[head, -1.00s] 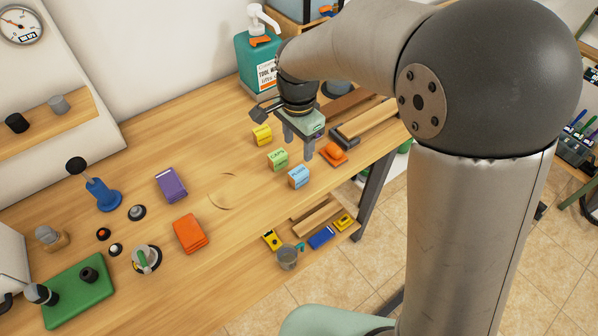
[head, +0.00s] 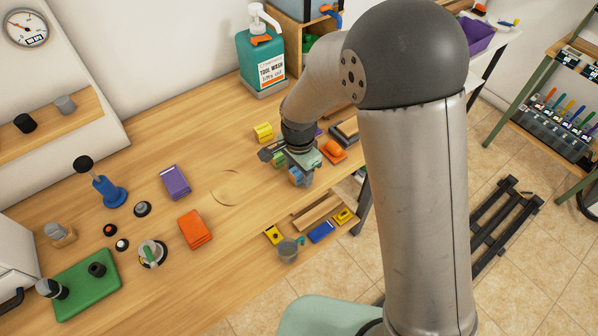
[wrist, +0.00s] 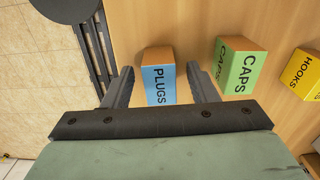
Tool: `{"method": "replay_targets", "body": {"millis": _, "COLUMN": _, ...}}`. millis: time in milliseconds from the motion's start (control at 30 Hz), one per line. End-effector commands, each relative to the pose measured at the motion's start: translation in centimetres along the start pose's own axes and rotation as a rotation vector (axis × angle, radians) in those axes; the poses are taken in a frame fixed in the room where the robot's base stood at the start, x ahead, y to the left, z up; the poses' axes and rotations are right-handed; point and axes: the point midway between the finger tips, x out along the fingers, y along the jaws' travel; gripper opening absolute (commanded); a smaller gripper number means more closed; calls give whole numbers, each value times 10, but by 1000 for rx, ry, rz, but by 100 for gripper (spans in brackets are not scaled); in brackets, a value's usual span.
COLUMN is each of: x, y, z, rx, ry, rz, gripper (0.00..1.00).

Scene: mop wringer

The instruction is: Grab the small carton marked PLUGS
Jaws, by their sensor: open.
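The small blue carton marked PLUGS (wrist: 159,84) stands on the wooden bench between the fingers of my gripper (wrist: 160,85) in the wrist view. The fingers are open, one on each side, with a gap visible on both sides of the carton. In the head view my gripper (head: 300,178) is low over the bench and partly covers the blue carton (head: 296,176). A green carton marked CAPS (wrist: 239,70) stands just right of the right finger in the wrist view. A yellow carton marked HOOKS (wrist: 303,74) stands farther right, also seen in the head view (head: 263,133).
An orange object (head: 333,151) lies close to my gripper on the right. A teal TOOL WASH bottle (head: 262,62) stands behind. An orange box (head: 194,229) and a purple box (head: 175,182) lie to the left, with bare bench between. The bench's front edge is near the carton.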

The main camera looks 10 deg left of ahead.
Motion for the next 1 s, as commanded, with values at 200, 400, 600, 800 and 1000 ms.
{"method": "replay_targets", "body": {"millis": 200, "x": 0, "y": 0, "z": 0, "rx": 0, "ry": 0, "rz": 0, "gripper": 14}}
{"method": "replay_targets", "body": {"millis": 400, "x": 0, "y": 0, "z": 0, "rx": 0, "ry": 0, "rz": 0, "gripper": 4}}
{"method": "replay_targets", "body": {"millis": 600, "x": -3, "y": 0, "z": 0, "rx": 0, "ry": 0, "rz": 0, "gripper": 4}}
{"method": "replay_targets", "body": {"millis": 800, "x": -22, "y": -1, "z": 0, "rx": 0, "ry": 2, "rz": -4, "gripper": 4}}
{"method": "replay_targets", "body": {"millis": 1000, "x": -63, "y": 23, "z": -16, "rx": 4, "ry": 3, "rz": -8, "gripper": 4}}
